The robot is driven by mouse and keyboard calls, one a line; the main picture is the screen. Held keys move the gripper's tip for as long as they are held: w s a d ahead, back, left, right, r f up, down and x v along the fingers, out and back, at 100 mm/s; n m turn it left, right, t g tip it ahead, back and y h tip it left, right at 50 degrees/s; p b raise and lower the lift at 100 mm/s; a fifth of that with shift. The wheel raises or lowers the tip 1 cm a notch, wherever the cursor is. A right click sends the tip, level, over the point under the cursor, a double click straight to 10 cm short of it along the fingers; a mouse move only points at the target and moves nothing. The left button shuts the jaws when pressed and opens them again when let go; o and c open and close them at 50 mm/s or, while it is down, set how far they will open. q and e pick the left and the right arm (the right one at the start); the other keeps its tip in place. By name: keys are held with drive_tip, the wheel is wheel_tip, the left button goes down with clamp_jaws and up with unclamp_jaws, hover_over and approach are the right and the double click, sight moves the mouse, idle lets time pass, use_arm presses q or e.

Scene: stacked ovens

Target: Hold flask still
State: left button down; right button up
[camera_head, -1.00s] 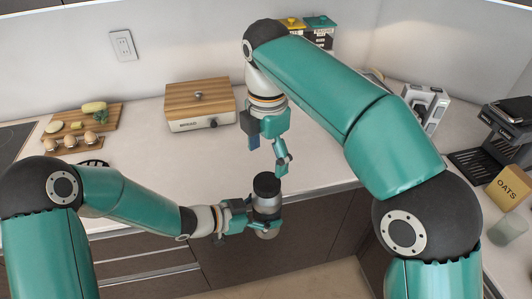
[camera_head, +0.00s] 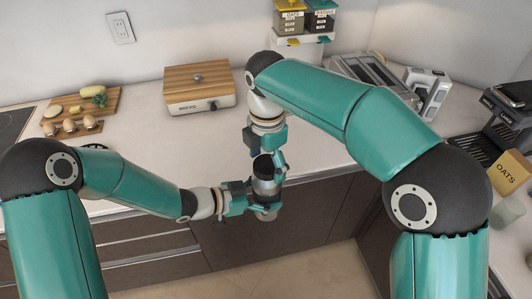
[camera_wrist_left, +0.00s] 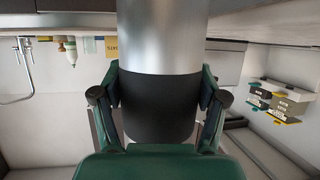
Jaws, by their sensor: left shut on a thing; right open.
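The flask (camera_head: 266,184) is a silver cylinder with a dark top, in front of the counter's front edge in the head view. It looks roughly upright. My left gripper (camera_head: 262,205) is shut around its lower body. In the left wrist view, the flask's silver wall (camera_wrist_left: 162,38) and black band (camera_wrist_left: 158,105) show between the two fingers. My right gripper (camera_head: 270,162) is open, pointing down beside the flask's dark top. Its fingers partly hide the top, and I cannot tell whether they touch it.
The wooden-lidded bread box (camera_head: 200,88) stands on the counter behind. A board with eggs (camera_head: 72,128) is at the left. The toaster (camera_head: 427,90), coffee machine (camera_head: 505,115) and oats box (camera_head: 508,172) are at the right. The counter (camera_head: 150,145) is clear between.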

drive_tip(key=c, duration=1.2)
drive_tip(key=m, duration=1)
drive_tip(key=shift+m, duration=0.4)
drive_tip(key=m, duration=0.8)
drive_tip(key=shift+f+m, duration=0.1)
drive_tip(key=shift+m, duration=0.3)
drive_tip(key=m, duration=0.8)
drive_tip(key=o, duration=1.4)
drive_tip(key=shift+c, duration=0.2)
